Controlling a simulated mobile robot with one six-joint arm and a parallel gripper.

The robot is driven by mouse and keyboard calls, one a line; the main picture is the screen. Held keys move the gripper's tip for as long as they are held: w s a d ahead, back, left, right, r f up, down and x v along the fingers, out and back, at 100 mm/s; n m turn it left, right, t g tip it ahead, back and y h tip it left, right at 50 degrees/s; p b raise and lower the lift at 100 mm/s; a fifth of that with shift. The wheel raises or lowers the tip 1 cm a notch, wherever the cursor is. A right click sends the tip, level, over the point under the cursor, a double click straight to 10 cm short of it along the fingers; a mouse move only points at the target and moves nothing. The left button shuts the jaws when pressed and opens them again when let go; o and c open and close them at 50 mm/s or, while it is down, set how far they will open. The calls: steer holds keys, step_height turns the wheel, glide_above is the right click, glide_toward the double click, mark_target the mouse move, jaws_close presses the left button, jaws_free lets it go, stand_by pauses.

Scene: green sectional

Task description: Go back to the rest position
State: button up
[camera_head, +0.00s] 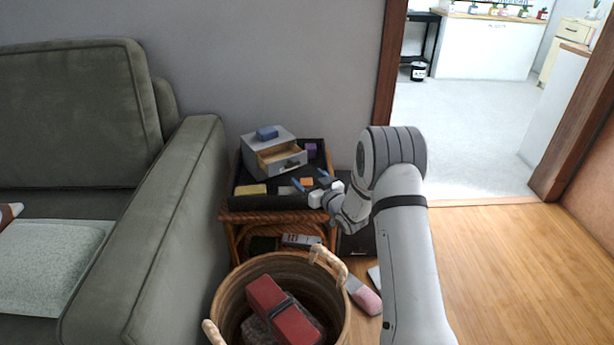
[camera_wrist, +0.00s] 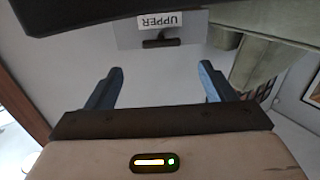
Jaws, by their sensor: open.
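My gripper (camera_head: 310,180) is open and empty, with its blue fingers over the front right part of the dark tray on the side table. In the wrist view, the two blue fingers of my gripper (camera_wrist: 160,72) are spread apart with nothing between them. A small grey drawer cabinet (camera_head: 262,157) stands on the tray, behind and to the left of my gripper. Its upper drawer (camera_head: 284,157) is pulled out. In the wrist view, a grey drawer front (camera_wrist: 190,32) with a handle and an upside-down "UPPER" label lies beyond the fingertips, apart from them.
Yellow, orange and purple blocks lie on the dark tray (camera_head: 262,203). A wicker basket (camera_head: 232,291) holding red and dark items stands in front. A green sofa (camera_head: 165,215) is left; open floor (camera_head: 510,270) is right.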

steer(key=s+d+r+m+g+h+p, duration=0.1)
steer(key=s+d+r+h+p, duration=0.3)
steer(key=r, duration=0.5)
steer(key=s+d+r+m+g+h+p, duration=0.2)
steer(key=s+r+p, duration=0.3)
steer(key=r, duration=0.5)
steer(key=s+d+r+m+g+h+p, duration=0.1)
steer(key=s+d+r+h+p, duration=0.2)
steer(key=r+p, duration=0.5)
steer(key=s+d+r+m+g+p, duration=0.1)
steer(key=s+r+g+p, duration=0.3)
steer(key=s, duration=1.3)
steer(key=s+d+r+m+g+p, duration=0.1)
steer(key=s+r+g+p, duration=0.3)
steer(key=s+r+p, duration=0.4)
steer(key=s+r, duration=0.5)
steer(key=s, duration=0.4)
steer(key=shift+g+p, duration=0.4)
